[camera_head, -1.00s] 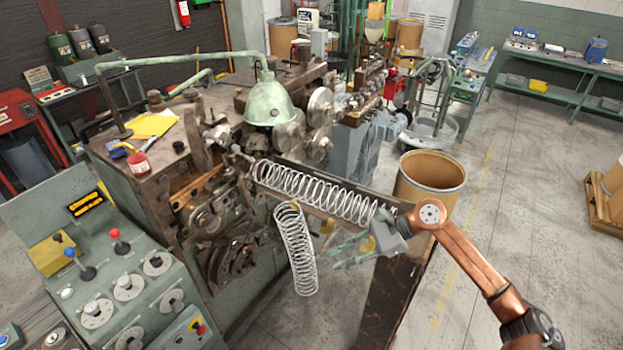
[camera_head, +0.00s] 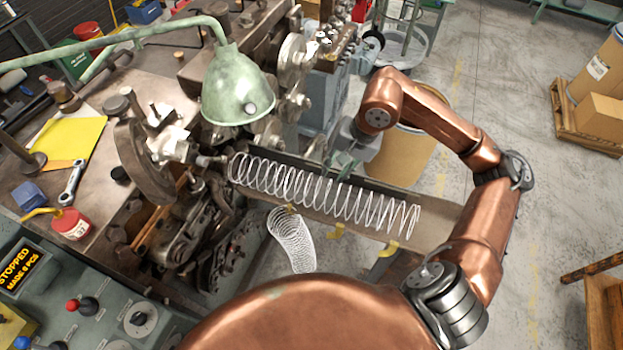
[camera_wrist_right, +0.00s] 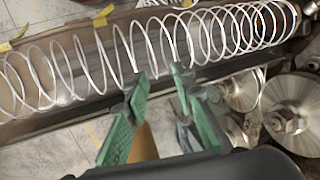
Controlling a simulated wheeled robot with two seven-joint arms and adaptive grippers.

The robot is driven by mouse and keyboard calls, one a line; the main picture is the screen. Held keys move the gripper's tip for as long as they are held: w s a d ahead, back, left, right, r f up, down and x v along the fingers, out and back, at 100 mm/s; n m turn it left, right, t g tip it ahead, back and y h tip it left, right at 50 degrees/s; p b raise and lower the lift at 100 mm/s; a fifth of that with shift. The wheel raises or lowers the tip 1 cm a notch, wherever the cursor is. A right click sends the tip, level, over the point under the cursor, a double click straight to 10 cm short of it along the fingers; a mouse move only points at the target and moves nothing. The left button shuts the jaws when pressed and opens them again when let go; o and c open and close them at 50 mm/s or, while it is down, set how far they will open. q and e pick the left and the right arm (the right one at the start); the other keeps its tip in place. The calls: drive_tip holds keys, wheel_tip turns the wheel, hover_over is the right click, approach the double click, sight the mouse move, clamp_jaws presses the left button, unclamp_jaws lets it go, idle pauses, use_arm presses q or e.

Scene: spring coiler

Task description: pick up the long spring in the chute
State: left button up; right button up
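The long spring (camera_head: 320,192) is a silvery wire coil lying along the sloping metal chute (camera_head: 425,222). It also spans the right wrist view (camera_wrist_right: 75,65). My right gripper (camera_head: 343,163) is above the far side of the chute, beside the spring's middle. In the right wrist view its green-padded fingers (camera_wrist_right: 160,78) are apart, with the tips overlapping the spring's lower edge. No coil is visibly clamped; I cannot tell whether the tips touch the wire. My left gripper is not in view.
Another spring (camera_head: 292,242) hangs below the chute's near side. The coiling machine (camera_head: 150,165) and green lamp (camera_head: 238,88) are at left. A brown drum (camera_head: 408,155) stands behind the chute, under my right arm. Open floor (camera_head: 500,60) lies to the right.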

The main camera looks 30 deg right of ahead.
sight(329, 185)
drive_tip(key=s+f, duration=0.1)
drive_tip(key=s+p, duration=0.1)
drive_tip(key=shift+s+a+f, duration=0.3)
drive_tip(key=shift+a+f, duration=0.05)
drive_tip(key=shift+a, duration=0.05)
drive_tip(key=w+f, duration=0.2)
drive_tip(key=f, duration=0.1)
drive_tip(key=shift+w+a+p, duration=0.2)
drive_tip(key=shift+a+p, duration=0.1)
drive_tip(key=shift+p, duration=0.1)
drive_tip(key=shift+w+a+f, duration=0.15)
drive_tip(key=shift+w+f, duration=0.35)
drive_tip(key=shift+f, duration=0.05)
drive_tip(key=shift+s, duration=0.4)
drive_tip(key=shift+s+r, duration=0.1)
drive_tip(key=shift+s, duration=0.2)
drive_tip(key=shift+w, duration=0.45)
drive_tip(key=c, duration=0.4)
drive_tip(key=shift+s, duration=0.3)
clamp_jaws()
drive_tip(key=shift+w, duration=0.15)
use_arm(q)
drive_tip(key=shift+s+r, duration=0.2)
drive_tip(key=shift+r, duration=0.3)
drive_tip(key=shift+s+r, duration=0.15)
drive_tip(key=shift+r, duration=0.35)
